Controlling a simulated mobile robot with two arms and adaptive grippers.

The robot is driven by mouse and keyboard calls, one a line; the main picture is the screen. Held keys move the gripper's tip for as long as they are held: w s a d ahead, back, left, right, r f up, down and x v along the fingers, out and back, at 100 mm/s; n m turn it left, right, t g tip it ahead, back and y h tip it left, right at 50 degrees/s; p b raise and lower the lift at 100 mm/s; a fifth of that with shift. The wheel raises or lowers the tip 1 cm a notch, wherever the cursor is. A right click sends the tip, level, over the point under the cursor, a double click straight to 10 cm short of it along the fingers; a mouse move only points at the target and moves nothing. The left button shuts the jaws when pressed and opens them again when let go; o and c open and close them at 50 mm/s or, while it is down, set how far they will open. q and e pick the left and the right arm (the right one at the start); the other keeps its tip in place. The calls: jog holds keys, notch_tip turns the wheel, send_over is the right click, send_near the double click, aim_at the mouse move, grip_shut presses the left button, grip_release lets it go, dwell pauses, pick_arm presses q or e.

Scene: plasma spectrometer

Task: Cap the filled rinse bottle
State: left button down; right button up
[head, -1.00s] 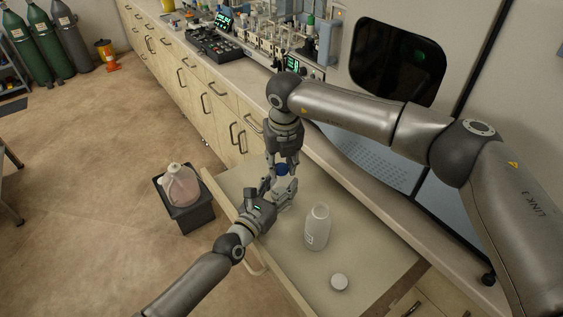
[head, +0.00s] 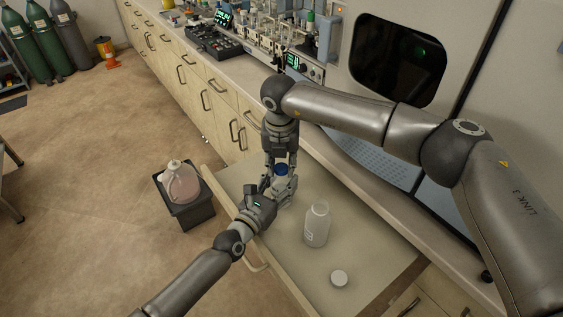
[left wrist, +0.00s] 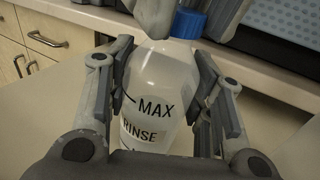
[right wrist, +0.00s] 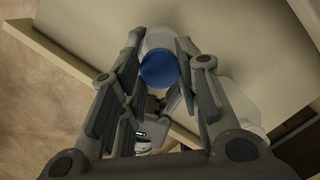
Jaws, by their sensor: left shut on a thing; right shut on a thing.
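The rinse bottle (left wrist: 155,90), translucent with MAX and RINSE lettering, stands upright between the fingers of my left gripper (left wrist: 165,100). In the head view my left gripper (head: 277,196) is shut around its body. The blue cap (right wrist: 160,69) is at the bottle's top; it also shows in the left wrist view (left wrist: 188,23) and the head view (head: 281,170). My right gripper (head: 281,168) reaches down from above, shut on the blue cap, with its fingers on either side. Whether the cap is fully seated is hidden by the fingers.
A second, white bottle (head: 317,225) stands uncapped on the pulled-out work surface (head: 290,262), close right of the grippers. A loose white cap (head: 339,278) lies in front of it. A pinkish jug (head: 180,181) sits in a dark bin on the floor at left.

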jog(key=m, duration=0.6)
jog(key=shift+a+h, duration=0.15)
jog(key=shift+h, duration=0.25)
jog(key=m, duration=0.3)
jog(key=m+g, duration=0.1)
jog(key=m, duration=0.2)
jog(key=shift+w+h, duration=0.15)
jog(key=shift+h, duration=0.15)
jog(key=m+g, duration=0.1)
jog(key=m, duration=0.5)
jog(key=shift+m, duration=0.4)
jog(key=m, duration=0.5)
jog(key=shift+w+g, duration=0.1)
jog(key=shift+g, duration=0.3)
jog(key=o, duration=0.6)
jog(key=shift+o, duration=0.2)
